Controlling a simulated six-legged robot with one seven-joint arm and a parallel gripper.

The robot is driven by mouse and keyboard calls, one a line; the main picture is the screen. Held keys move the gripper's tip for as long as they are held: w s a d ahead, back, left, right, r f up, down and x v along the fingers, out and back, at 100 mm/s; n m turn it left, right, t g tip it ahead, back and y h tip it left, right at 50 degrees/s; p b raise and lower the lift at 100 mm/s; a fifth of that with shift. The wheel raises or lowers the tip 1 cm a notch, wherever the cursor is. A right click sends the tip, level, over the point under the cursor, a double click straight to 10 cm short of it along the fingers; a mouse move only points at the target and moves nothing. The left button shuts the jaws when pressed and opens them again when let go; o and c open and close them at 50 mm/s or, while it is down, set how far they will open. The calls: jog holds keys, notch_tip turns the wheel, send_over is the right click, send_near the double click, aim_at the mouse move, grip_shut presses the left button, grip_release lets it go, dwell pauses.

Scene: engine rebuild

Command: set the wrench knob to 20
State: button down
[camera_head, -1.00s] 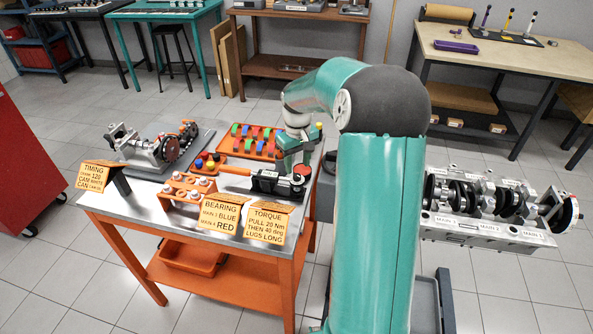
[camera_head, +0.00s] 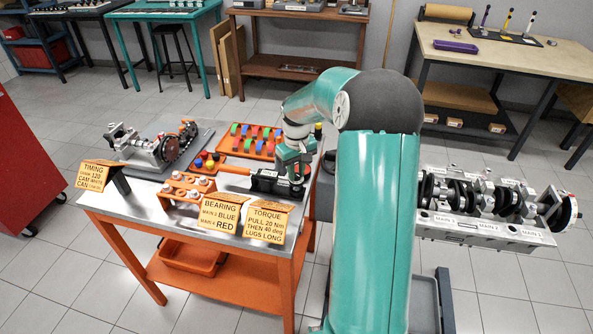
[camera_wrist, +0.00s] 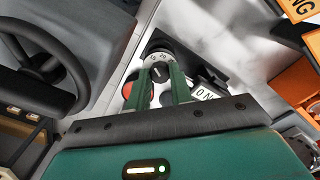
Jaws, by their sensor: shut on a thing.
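The torque wrench lies on the metal-topped cart (camera_head: 130,198), with an orange-red handle (camera_head: 234,170) and a dark stand (camera_head: 264,181). My gripper (camera_head: 291,180) is low over the wrench's right end. In the wrist view my two green fingers (camera_wrist: 160,82) are shut on the wrench knob (camera_wrist: 158,70), a dark round piece between their tips. A pale ring with small numbers (camera_wrist: 160,54) shows just past the knob; I cannot tell which number is set. A red disc (camera_wrist: 127,90) is partly hidden behind the left finger.
Signs stand along the cart's front edge, including the torque sign (camera_head: 266,222) reading "PULL 20 Nm". Close left of the wrench is an orange rack (camera_head: 183,188); behind is a tray of coloured pieces (camera_head: 250,141). An engine block (camera_head: 480,228) stands at right.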

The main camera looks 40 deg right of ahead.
aim_at(296, 174)
jog(key=m, duration=0.4)
jog(key=shift+m, duration=1.7)
jog(key=c, duration=1.2)
grip_release()
jog(key=shift+c, duration=0.2)
jog(key=shift+r, duration=0.15)
notch_tip(296, 174, up, 14)
jog(key=shift+f, duration=0.2)
jog(key=shift+a, duration=0.1)
